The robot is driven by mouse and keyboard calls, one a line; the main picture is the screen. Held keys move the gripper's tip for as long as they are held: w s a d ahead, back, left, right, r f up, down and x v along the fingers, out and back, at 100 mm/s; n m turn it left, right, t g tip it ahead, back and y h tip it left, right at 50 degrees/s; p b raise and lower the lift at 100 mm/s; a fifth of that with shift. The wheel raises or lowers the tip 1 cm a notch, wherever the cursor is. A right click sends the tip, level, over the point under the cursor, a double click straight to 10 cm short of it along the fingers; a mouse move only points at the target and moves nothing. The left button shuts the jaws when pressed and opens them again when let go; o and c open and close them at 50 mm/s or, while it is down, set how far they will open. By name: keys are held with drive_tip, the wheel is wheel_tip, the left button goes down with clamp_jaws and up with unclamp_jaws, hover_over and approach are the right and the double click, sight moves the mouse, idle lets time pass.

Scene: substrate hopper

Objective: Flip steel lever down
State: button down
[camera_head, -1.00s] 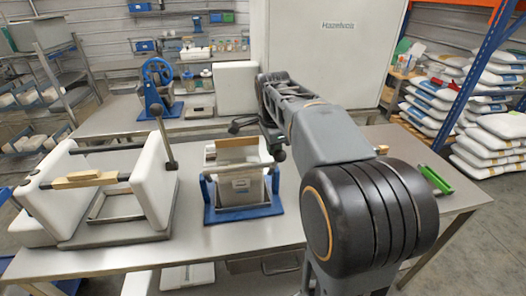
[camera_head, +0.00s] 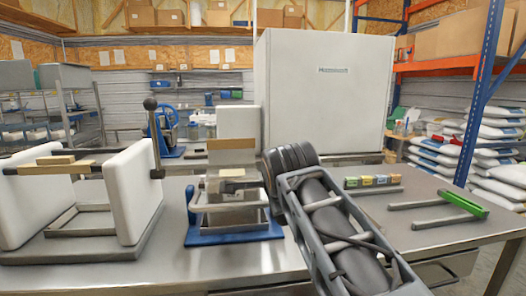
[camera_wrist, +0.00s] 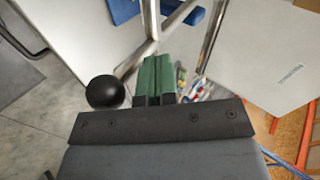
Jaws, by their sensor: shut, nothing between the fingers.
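A steel rod with a black ball knob (camera_wrist: 105,92) shows in the wrist view; I take it for the steel lever (camera_wrist: 138,58). It runs slantwise up to the right from the ball. My gripper (camera_wrist: 155,75) is shut and empty, its green fingers close to the rod and just right of the ball. I cannot tell whether they touch. In the head view a steel-framed device on a blue base (camera_head: 235,234) stands on the bench left of my arm. My arm hides its right side, and my fingertips cannot be made out there.
White panels in a frame (camera_head: 135,195) stand at the left, with an upright black-knobbed rod (camera_head: 153,135) on them. A large white cabinet (camera_head: 322,90) is behind. Colored blocks (camera_head: 372,181) and a green-handled piece (camera_head: 463,204) lie at the right. The front right bench is clear.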

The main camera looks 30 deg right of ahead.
drive_tip(key=shift+s+f+b, duration=0.2)
drive_tip(key=shift+f+b, duration=0.75)
drive_tip(key=shift+b, duration=0.05)
